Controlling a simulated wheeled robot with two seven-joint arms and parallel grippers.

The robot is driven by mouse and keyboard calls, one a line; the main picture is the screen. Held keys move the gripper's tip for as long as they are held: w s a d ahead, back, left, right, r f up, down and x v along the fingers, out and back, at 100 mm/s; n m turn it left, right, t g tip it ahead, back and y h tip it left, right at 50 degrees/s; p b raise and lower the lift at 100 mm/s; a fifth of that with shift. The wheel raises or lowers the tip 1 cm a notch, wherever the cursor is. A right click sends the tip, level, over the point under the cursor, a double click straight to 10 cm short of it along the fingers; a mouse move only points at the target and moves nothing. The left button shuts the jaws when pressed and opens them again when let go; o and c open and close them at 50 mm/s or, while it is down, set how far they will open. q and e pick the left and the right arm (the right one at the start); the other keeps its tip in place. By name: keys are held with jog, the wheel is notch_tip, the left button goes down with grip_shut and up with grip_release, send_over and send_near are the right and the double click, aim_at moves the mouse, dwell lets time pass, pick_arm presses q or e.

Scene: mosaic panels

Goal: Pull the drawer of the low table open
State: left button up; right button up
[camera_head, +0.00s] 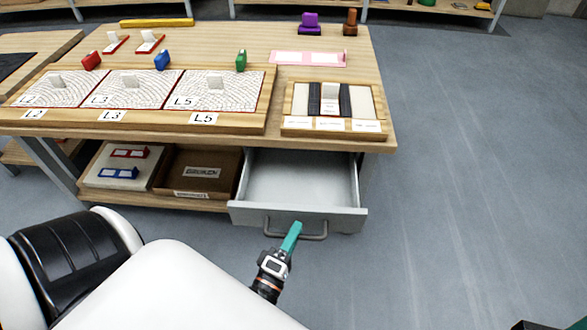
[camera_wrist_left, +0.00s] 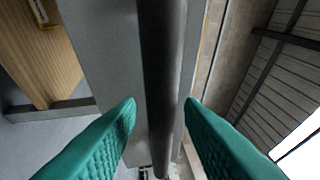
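The drawer (camera_head: 262,177) of the low table (camera_head: 228,40) is pulled out, and its empty grey inside shows. Its grey bar handle (camera_head: 312,237) is on the front panel. My left gripper (camera_head: 291,236) reaches the handle from the front, with its teal fingers across the bar.
A wooden board of mosaic panels (camera_head: 268,100) and a small tray (camera_head: 287,122) stand on the tabletop. A brown bin (camera_head: 163,184) and a white tray (camera_head: 90,178) sit on the shelf left of the drawer. Floor (camera_head: 470,190) to the right is clear.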

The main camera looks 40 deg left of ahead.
pick_arm(q)
jog(key=p+v, duration=0.2)
jog(key=v, duration=1)
jog(key=shift+a, duration=0.1)
